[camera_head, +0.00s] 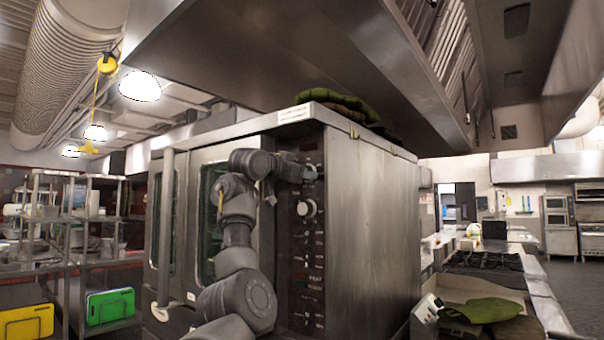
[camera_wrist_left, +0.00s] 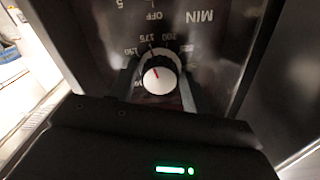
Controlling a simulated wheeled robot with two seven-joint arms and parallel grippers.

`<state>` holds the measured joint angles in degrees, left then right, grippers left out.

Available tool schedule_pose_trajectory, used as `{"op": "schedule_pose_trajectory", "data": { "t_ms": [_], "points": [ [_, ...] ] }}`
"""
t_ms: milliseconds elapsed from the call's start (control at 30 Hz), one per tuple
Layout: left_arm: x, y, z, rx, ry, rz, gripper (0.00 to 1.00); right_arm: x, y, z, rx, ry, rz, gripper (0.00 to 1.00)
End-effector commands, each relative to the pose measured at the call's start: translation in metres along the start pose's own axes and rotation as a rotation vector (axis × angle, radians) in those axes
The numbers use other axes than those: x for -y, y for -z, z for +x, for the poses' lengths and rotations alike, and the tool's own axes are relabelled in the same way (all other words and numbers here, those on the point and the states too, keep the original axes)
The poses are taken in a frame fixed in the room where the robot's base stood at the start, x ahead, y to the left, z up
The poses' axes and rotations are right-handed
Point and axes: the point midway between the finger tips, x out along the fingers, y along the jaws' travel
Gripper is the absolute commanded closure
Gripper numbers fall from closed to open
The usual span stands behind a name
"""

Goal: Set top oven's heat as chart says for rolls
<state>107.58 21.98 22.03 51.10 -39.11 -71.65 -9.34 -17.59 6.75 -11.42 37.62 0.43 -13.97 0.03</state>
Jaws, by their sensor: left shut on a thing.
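The steel oven (camera_head: 370,200) stands in the middle of the head view, with a dark control panel (camera_head: 300,265) on its front right. My left gripper (camera_head: 312,173) is at the upper part of this panel. A second white knob (camera_head: 306,208) sits lower on the panel. No readable chart shows. My right gripper is not in view.
Green cloths (camera_head: 340,100) lie on the oven top. A counter with a burner grate (camera_head: 485,262) and more green cloth (camera_head: 488,310) stands at right. Steel shelving (camera_head: 70,215) with a green board (camera_head: 110,306) stands at left. A hood hangs overhead.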

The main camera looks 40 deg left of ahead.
Motion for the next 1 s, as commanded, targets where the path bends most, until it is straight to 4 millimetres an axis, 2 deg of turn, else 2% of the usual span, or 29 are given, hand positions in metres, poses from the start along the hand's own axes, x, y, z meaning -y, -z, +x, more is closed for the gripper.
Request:
{"op": "schedule_pose_trajectory", "data": {
  "t_ms": [233,267,333,700,767,900,967,1000],
  "points": [
    [-0.002,-0.003,0.002,0.008,-0.004,0.001,0.74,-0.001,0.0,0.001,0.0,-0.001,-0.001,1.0],
    [-0.002,-0.003,0.002,0.008,-0.004,0.0,0.49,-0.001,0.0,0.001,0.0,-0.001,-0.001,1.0],
    [-0.002,-0.003,0.002,0.007,-0.003,0.0,0.4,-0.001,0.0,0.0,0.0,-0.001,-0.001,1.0],
    [-0.001,-0.002,-0.005,0.0,-0.001,-0.001,0.4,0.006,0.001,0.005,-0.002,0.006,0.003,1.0],
    [-0.001,-0.003,-0.012,-0.003,0.0,-0.003,0.4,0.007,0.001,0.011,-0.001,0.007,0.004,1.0],
    [-0.003,-0.005,-0.039,-0.005,0.0,-0.002,0.4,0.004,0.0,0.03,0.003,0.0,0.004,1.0],
    [-0.003,-0.007,-0.054,-0.004,0.0,-0.002,0.4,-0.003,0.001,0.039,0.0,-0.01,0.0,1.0],
    [-0.002,-0.005,-0.06,-0.002,-0.001,-0.003,0.4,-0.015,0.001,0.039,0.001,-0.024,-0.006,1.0]
  ]
}}
